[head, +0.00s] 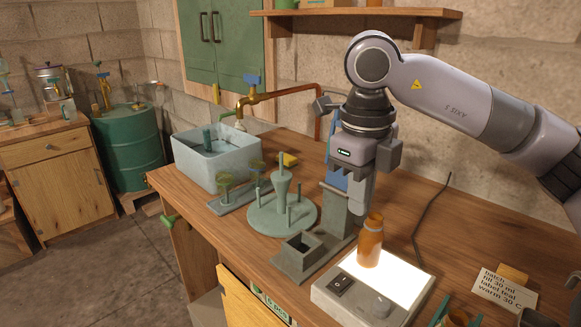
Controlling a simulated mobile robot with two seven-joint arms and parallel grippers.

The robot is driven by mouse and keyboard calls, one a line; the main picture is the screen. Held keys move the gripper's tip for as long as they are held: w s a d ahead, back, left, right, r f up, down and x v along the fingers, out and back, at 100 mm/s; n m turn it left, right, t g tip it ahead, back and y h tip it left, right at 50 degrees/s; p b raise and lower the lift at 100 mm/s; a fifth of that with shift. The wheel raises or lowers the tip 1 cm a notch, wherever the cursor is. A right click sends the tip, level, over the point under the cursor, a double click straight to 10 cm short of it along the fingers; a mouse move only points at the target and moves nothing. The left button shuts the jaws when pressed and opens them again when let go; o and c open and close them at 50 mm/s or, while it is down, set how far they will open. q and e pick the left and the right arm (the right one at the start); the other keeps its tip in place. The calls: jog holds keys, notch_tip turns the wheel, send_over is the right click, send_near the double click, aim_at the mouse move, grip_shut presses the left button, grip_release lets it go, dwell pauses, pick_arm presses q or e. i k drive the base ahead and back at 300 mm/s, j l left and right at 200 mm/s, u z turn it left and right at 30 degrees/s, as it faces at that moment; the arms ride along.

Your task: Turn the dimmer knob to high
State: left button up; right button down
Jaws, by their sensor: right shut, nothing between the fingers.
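The grey dimmer knob (378,304) sits on the front strip of the light box (330,302), to the right of a dark rocker switch (340,285). The light box's panel (400,278) glows bright white. The knob's pointer mark is too small to read. My right gripper (358,208) is shut and empty, pointing down above and behind the light box, clear of the knob. In the picture its fingertips are just above and left of the amber bottle. My left gripper is not in view.
The amber bottle (370,246) stands upright on the lit panel near the knob. A grey-green stand (335,215) with a square cup is left of the light box.

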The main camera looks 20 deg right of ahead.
aim_at(381, 307)
jog(key=k+j, duration=0.8)
jog(key=k, duration=0.05)
